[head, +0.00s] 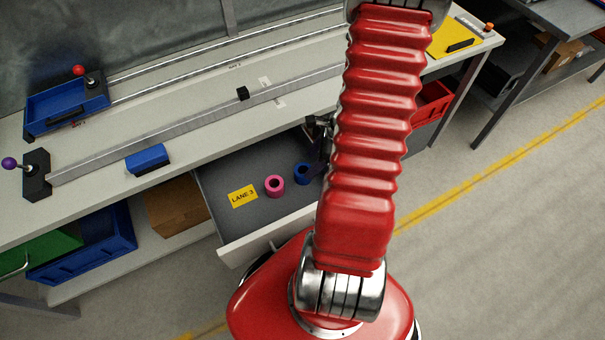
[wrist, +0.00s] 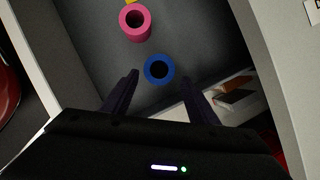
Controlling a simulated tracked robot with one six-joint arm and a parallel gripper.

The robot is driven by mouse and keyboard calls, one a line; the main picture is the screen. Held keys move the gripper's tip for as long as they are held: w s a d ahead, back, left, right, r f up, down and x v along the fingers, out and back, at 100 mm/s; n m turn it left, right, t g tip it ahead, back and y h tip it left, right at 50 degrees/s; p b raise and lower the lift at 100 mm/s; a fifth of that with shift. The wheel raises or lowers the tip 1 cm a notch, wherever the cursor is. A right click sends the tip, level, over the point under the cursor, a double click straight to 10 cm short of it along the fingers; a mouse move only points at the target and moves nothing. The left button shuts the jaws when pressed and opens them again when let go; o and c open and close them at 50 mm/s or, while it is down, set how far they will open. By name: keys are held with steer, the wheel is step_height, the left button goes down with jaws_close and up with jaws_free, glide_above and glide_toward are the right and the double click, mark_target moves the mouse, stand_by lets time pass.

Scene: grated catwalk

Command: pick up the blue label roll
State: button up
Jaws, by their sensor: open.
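The blue label roll (wrist: 158,69) stands on end in an open drawer, its dark hole facing up. In the head view the blue roll (head: 302,174) is partly hidden by my gripper and arm. My gripper (wrist: 161,80) is open, its two dark fingers apart. In the wrist view the blue roll lies between and just beyond the fingertips, with nothing held. I cannot tell how far above the roll the fingertips are. In the head view most of my gripper is hidden behind my red arm.
A pink roll (head: 274,186) stands beside the blue one, left of it in the head view. A yellow "LANE 3" card (head: 243,196) lies in the drawer (head: 222,178). The drawer walls are close around. The bench above holds a rail and a blue block (head: 147,159).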

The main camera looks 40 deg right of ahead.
mark_target(303, 171)
steer(key=shift+x, duration=0.9)
steer(key=shift+x, duration=2.6)
steer(key=shift+c, duration=0.6)
steer(key=c, duration=0.7)
steer(key=shift+r, duration=0.15)
steer(key=shift+r, duration=4.9)
